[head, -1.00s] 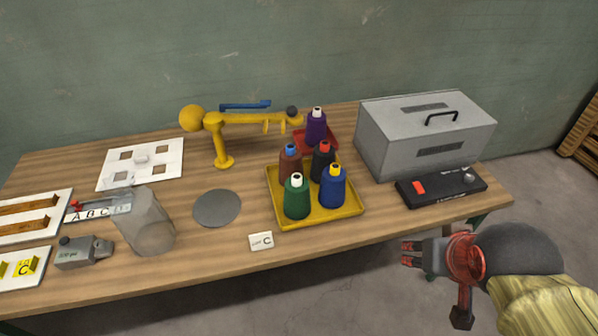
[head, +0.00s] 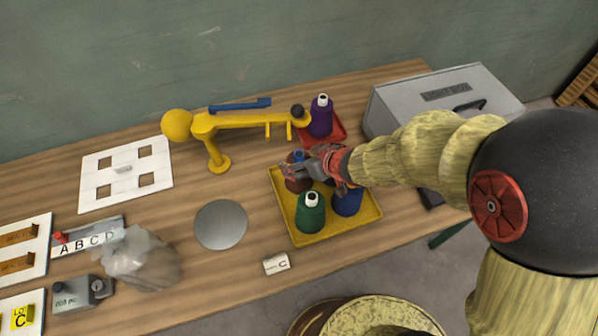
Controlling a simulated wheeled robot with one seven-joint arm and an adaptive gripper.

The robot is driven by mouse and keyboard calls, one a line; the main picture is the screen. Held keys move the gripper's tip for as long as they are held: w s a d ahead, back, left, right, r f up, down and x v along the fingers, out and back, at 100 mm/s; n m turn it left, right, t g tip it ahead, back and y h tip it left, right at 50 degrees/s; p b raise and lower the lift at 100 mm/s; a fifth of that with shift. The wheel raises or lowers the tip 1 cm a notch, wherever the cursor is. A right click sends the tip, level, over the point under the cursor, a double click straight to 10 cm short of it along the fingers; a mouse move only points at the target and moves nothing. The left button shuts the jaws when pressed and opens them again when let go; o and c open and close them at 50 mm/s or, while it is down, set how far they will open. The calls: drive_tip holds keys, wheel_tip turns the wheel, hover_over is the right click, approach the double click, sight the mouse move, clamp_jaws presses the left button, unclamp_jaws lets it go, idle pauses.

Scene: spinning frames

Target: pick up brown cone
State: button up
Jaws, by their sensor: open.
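The brown cone (head: 298,184) stands in the yellow tray (head: 315,238), at its back left, with a blue tip showing. My gripper (head: 292,168) is over the back of the tray at the brown cone's top, and its fingers partly cover the cone. The jaws are open; the frames do not show clearly whether the fingers straddle or touch the cone. A green cone (head: 310,214) stands in front of the brown one, and a blue cone (head: 347,203) stands to the right, partly hidden by my arm. The black cone is hidden behind my gripper.
A purple cone (head: 321,118) stands on a red tray (head: 338,132) behind. A yellow arm-like stand (head: 235,123) reaches close to it. A grey box (head: 400,110) is at the right.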

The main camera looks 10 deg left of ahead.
sight(293, 157)
drive_tip(key=b+x, duration=0.3)
drive_tip(key=x, duration=0.2)
drive_tip(key=shift+w+a+f, duration=0.2)
drive_tip(key=shift+w+f, duration=0.05)
drive_tip(key=shift+w, duration=0.05)
drive_tip(key=shift+c, duration=1.4)
clamp_jaws()
drive_tip(key=shift+r, duration=0.1)
